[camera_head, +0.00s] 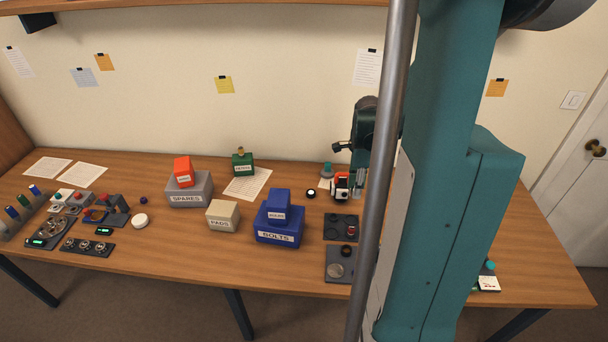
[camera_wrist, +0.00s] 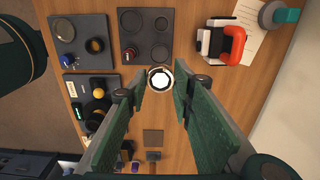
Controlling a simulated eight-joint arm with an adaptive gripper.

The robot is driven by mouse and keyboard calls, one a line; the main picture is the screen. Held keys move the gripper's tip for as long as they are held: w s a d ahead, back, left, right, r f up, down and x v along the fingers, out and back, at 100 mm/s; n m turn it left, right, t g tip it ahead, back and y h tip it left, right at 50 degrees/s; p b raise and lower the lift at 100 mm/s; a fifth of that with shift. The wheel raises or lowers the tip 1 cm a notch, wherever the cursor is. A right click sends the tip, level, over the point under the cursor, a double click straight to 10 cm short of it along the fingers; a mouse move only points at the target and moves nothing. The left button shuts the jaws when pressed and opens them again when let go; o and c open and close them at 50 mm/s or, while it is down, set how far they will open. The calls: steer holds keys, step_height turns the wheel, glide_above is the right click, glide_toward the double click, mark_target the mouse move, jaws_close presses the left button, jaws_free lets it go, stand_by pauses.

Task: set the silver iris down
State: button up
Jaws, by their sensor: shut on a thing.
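In the wrist view the silver iris (camera_wrist: 151,78), a small ring with a dark inner band and a bright white centre, sits between the fingertips of my gripper (camera_wrist: 160,86). The two green fingers close on it from either side. It appears beside the lower right corner of a dark tray with round recesses (camera_wrist: 145,20). I cannot tell its height above the table. In the head view my wrist is near the back of the bench, and a grey pole and my arm hide part of that area; the iris cannot be made out there.
A red-topped part (camera_wrist: 129,54) sits in one recess; other recesses look empty. A second dark tray (camera_wrist: 78,22) holds a grey disc, a dark ring and a blue knob. A red-and-white device (camera_wrist: 220,44) stands to the right. Blue BOLTS box (camera_head: 280,227) stands left of the trays.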

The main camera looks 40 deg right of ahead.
steer(key=shift+r, duration=0.4)
steer(key=w+d, duration=0.2)
steer(key=w, duration=1.4)
steer(key=w+d, duration=0.2)
steer(key=w, duration=1.5)
steer(key=f, duration=0.5)
steer(key=shift+w+a+f, duration=0.15)
steer(key=shift+w+a, duration=0.05)
steer(key=shift+a, duration=0.05)
steer(key=shift+f, duration=0.1)
steer(key=shift+f, duration=3.05)
steer(key=shift+f+b, duration=0.4)
steer(key=shift+f, duration=1.45)
